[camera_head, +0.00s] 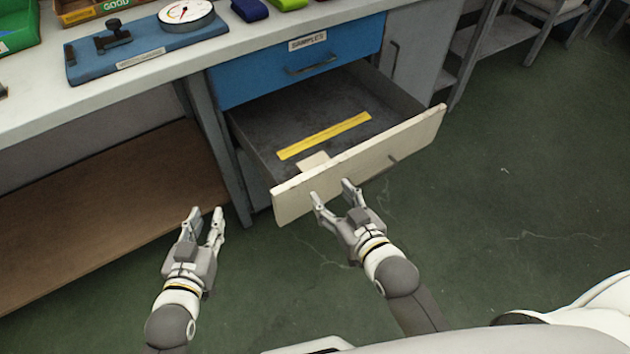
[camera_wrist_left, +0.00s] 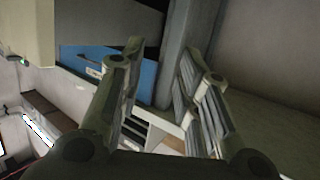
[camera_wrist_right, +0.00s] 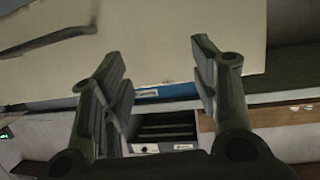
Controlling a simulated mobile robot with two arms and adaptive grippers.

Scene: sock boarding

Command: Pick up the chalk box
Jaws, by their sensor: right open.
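No thing is clearly marked as the chalk box. A small flat cream item (camera_head: 313,162) lies in the open drawer, against its front panel and partly hidden by it; I cannot tell whether it is the chalk box. A yellow ruler-like strip (camera_head: 324,136) lies on the drawer floor (camera_head: 270,124). My right gripper (camera_head: 332,191) is open and empty, just in front of the cream drawer front (camera_head: 410,137); I cannot tell whether it touches. My left gripper (camera_head: 206,212) is open and empty, left of the drawer, in front of the bench's lower shelf.
A closed blue drawer (camera_head: 300,66) sits above the open one. The bench top (camera_head: 130,84) carries a blue board with a dial gauge (camera_head: 186,12), a green bin (camera_head: 18,25) and small coloured items. A stool stands at the upper right. The green floor (camera_head: 510,180) at right is clear.

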